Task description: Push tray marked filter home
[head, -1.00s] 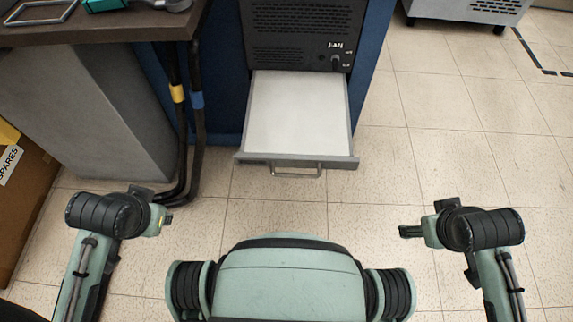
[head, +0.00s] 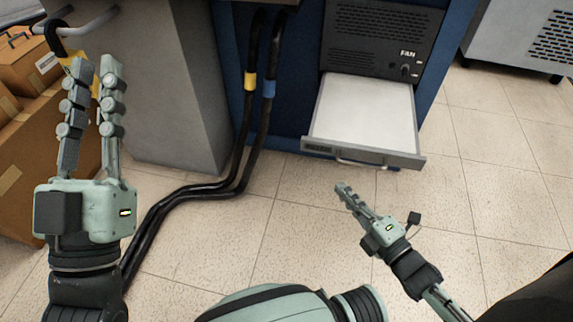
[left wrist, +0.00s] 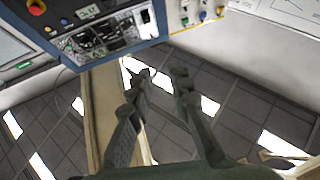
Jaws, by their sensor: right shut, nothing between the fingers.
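A pale, shallow tray (head: 362,112) with a grey rim stands pulled out from the lower front of a blue cabinet in the head view. Its front has a metal handle (head: 358,163) and a small label too small to read. My right gripper (head: 343,187) is shut and empty, below and in front of the tray front, apart from it. My left gripper (head: 95,65) is raised at the left, far from the tray. Its fingers are apart with nothing between them, as the left wrist view (left wrist: 159,74) also shows.
A black panel marked FAN (head: 380,45) is above the tray. Black cables (head: 262,110) hang left of it and run along the floor. Cardboard boxes (head: 30,150) stand at the left. Tiled floor (head: 500,190) is clear at the right.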

